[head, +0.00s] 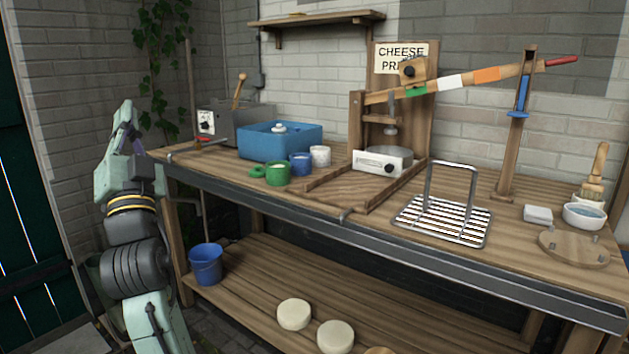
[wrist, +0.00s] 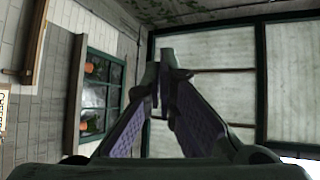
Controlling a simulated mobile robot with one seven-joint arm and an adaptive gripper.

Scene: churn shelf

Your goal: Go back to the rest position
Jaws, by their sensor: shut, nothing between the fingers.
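My arm stands folded upright at the left of the head view, beside the left end of the workbench (head: 440,255). My gripper (head: 127,106) is at its top, pointing up, clear of the bench and everything on it. In the wrist view my gripper (wrist: 166,60) has its two fingertips together with nothing between them. Beyond the fingers the wrist view shows a window (wrist: 100,95) and pale roof panels (wrist: 205,60).
The bench holds a blue tub (head: 265,146), a green cup (head: 278,173), a cheese press (head: 383,162) and a wire rack (head: 445,215). The lower shelf (head: 245,285) carries a blue bucket (head: 206,264) and pale cheese rounds (head: 294,314). A brick wall (head: 80,75) stands behind my arm.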

